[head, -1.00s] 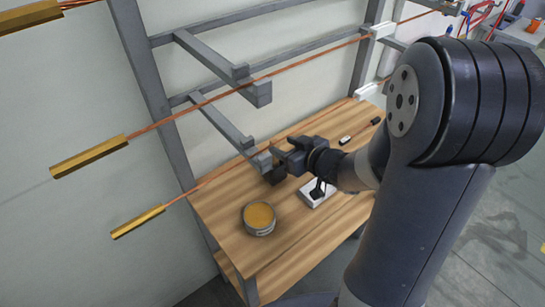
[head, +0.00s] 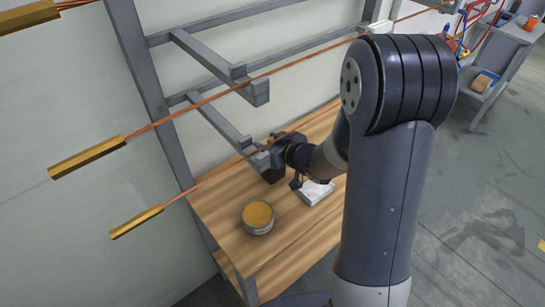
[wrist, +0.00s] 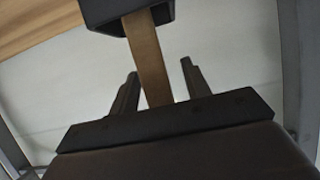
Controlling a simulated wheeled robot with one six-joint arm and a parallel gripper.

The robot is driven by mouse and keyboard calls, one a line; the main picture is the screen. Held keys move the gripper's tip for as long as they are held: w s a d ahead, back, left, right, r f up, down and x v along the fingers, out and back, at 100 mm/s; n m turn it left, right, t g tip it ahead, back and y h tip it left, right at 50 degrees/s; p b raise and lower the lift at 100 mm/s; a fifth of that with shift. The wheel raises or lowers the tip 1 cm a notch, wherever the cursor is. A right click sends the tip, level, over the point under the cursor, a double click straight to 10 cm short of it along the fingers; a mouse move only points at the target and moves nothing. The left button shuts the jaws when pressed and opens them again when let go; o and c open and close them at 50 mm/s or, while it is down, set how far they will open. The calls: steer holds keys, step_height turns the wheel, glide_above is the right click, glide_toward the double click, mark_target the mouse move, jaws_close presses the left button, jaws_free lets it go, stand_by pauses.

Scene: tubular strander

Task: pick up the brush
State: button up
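In the wrist view, a flat brown strip (wrist: 150,62), which looks like the brush's handle, runs out of a black block (wrist: 100,12). The two fingers of my gripper (wrist: 158,70) stand either side of this strip. Light gaps show between the strip and both fingers, so the gripper looks open around it. In the head view, the black block (head: 273,174) is on the wooden table near the wall. My gripper (head: 276,143) is just above it, partly hidden by the rack arm. The brush itself is too hidden there to make out.
A round tin with an orange-brown top (head: 258,217) stands left of a white pad (head: 316,192) on the table (head: 290,240). Grey rack arms (head: 225,130) and copper wires (head: 215,178) pass close to my gripper. Free table lies at the front.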

jaws_close()
stand_by(0.4)
